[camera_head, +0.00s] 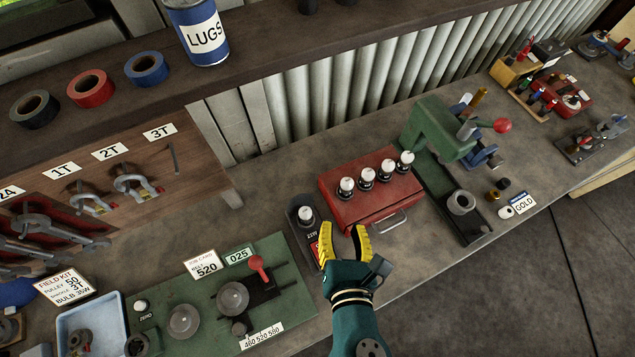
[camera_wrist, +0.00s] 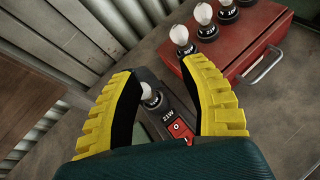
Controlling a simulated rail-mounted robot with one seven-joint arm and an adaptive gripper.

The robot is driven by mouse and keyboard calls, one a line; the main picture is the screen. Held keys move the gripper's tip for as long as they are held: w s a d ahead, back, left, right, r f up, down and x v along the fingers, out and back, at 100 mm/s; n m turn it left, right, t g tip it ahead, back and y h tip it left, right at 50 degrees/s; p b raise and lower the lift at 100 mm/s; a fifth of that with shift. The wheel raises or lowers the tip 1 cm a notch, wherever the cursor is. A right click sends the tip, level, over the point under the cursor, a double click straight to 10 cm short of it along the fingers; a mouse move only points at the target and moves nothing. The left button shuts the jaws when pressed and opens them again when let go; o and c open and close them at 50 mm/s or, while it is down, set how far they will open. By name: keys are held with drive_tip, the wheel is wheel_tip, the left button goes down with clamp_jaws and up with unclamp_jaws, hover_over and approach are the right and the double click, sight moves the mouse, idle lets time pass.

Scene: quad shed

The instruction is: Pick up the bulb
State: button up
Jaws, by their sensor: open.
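A white bulb (camera_head: 306,214) stands upright in a dark holder (camera_head: 303,240) with a red switch; it also shows in the wrist view (camera_wrist: 150,95), where the holder's label reads 21W. Several more bulbs (camera_head: 367,174) stand in a row on a red case (camera_head: 347,211), and some show at the top right of the wrist view (camera_wrist: 180,35). Their labels are too small to read surely. My gripper (camera_head: 343,232) is open and empty, in front of the red case and right of the dark holder. In the wrist view the 21W bulb appears between the yellow fingers (camera_wrist: 158,68), beyond them.
Left are a green board (camera_head: 185,288) with discs and a red-knobbed lever, and a blue tray (camera_head: 64,324). A green press (camera_head: 437,128) stands right of the red case, and corrugated wall lies behind.

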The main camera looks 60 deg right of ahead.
sight(347, 189)
drive_tip(key=shift+n+g+h, duration=0.3)
drive_tip(key=shift+n+h, duration=0.1)
drive_tip(key=shift+n, duration=0.5)
drive_tip(key=d+f, duration=0.2)
drive_tip(key=d, duration=0.1)
drive_tip(key=w+d+f+b, duration=0.1)
drive_tip(key=d, duration=0.2)
drive_tip(key=w+d+f, duration=0.1)
drive_tip(key=d+f, duration=0.1)
drive_tip(key=d, duration=0.1)
drive_tip(key=shift+w+d+f, duration=0.1)
drive_tip(key=shift+d+f, duration=0.05)
drive_tip(key=shift+f, duration=0.15)
drive_tip(key=x, duration=0.3)
drive_tip(key=b+x, duration=0.1)
drive_tip(key=x, duration=0.2)
drive_tip(key=shift+f+b, duration=0.3)
drive_tip(key=shift+f, duration=0.1)
clamp_jaws()
